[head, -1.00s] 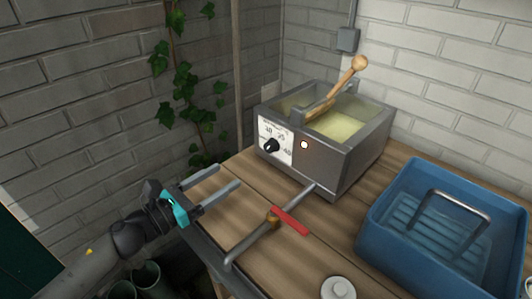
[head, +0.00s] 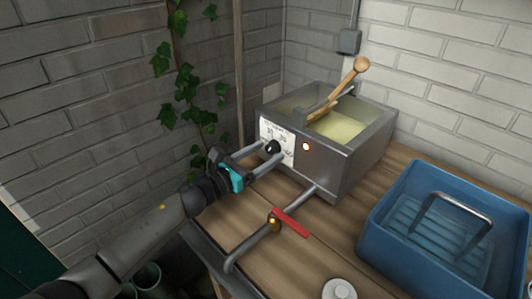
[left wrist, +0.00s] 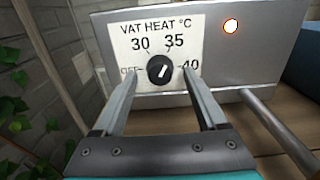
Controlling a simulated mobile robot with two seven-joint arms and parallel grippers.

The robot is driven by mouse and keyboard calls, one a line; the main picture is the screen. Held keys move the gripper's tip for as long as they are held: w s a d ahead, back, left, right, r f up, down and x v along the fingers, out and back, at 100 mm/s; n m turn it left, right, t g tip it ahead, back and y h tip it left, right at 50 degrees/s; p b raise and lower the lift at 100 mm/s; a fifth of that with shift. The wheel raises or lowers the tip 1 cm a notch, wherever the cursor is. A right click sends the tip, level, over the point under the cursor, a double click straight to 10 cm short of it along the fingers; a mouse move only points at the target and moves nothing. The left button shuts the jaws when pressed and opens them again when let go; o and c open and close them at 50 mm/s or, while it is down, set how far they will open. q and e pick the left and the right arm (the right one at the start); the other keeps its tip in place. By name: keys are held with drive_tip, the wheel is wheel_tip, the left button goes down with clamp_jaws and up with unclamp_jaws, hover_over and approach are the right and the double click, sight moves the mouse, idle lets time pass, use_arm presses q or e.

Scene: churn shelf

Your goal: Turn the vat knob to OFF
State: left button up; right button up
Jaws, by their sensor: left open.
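The vat (head: 345,160) is a grey metal box holding pale yellow liquid. Its front has a white VAT HEAT °C plate (left wrist: 143,27) marked OFF, 30, 35 and 40. The round black knob (left wrist: 160,69) sits low on the plate; its white mark points up and right, away from OFF, which is at the left. The knob also shows in the head view (head: 272,147). My left gripper (head: 270,152) is open, its fingers pointing at the plate, one on each side of the knob. I cannot tell whether they touch it. My right gripper is not in view.
A round lamp (left wrist: 231,26) beside the plate glows orange-white. A pipe with a red-handled valve (head: 290,222) runs out below the vat. A blue crate (head: 392,212) stands at right, and a wooden-handled paddle (head: 357,68) rests in the vat. Bare bench lies between.

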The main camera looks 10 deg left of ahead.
use_arm(q)
drive_tip(key=shift+w+d, duration=0.2)
drive_tip(key=shift+w, duration=0.1)
clamp_jaws()
idle(0.5)
